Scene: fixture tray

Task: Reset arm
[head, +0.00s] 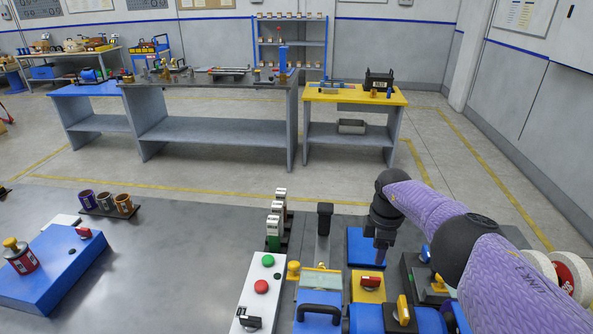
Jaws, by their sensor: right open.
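My right arm, in a purple sleeve, comes in from the right in the head view. Its dark gripper (381,254) points down over a blue plate (358,248) on the grey worktable (170,250). The gripper is open, and I see nothing between its fingers. I cannot tell whether the fingertips touch the plate. A yellow block with a red switch (369,286) sits just in front of the plate. My left gripper is out of the picture.
A white panel with green and red buttons (260,291) stands left of the fixtures. A blue box (55,268) and a rack of cups (106,206) are at the left. The table between is clear.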

